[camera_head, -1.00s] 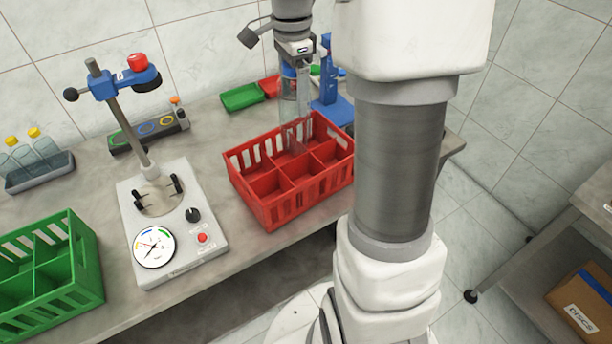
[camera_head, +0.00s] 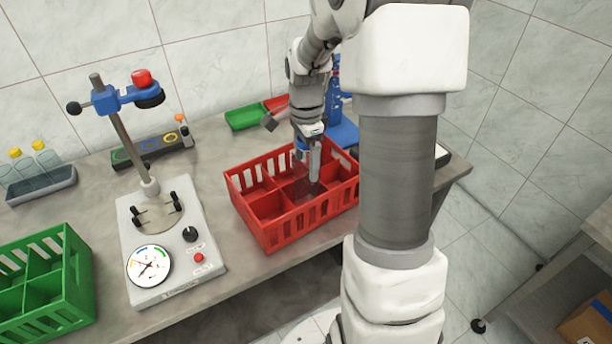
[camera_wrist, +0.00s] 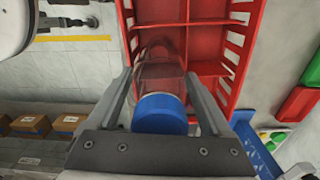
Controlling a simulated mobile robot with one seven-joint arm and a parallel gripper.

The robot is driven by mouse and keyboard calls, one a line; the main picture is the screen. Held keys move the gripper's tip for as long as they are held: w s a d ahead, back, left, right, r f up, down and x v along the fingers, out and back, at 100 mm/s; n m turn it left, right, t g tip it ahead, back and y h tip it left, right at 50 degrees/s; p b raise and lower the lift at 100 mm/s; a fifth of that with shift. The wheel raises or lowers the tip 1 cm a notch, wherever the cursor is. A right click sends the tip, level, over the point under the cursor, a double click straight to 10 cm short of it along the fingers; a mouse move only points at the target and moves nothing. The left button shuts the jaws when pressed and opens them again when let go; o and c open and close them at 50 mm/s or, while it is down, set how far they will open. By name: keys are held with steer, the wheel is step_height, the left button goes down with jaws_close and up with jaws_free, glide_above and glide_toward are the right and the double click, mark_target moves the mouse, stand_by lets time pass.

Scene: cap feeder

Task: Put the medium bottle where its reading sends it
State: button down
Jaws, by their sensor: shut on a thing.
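A clear bottle with a blue cap is held by my gripper (camera_head: 308,155). Its clear body (camera_head: 303,187) reaches down into a compartment of the red crate (camera_head: 272,236), upright or nearly so; whether it touches the crate floor cannot be told. In the wrist view the blue cap (camera_wrist: 160,114) sits between the two fingers, and the clear body (camera_wrist: 160,68) lies over the red dividers. The grey test stand (camera_head: 172,250) has a dial gauge (camera_head: 148,266) with coloured marks; its reading is too small to tell. The green crate (camera_head: 78,300) stands at the front left.
Several capped bottles stand in a grey tray (camera_head: 45,190) at the back left. A dark strip with coloured rings (camera_head: 152,146) lies behind the stand. A green bin (camera_head: 245,117) and a blue stand (camera_head: 343,133) are behind the red crate. The bench between stand and crate is clear.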

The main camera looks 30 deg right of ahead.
steer(key=shift+f, duration=2.35)
steer(key=shift+f+b, duration=0.1)
steer(key=shift+b, duration=0.3)
jaws_free()
steer(key=shift+f, duration=0.1)
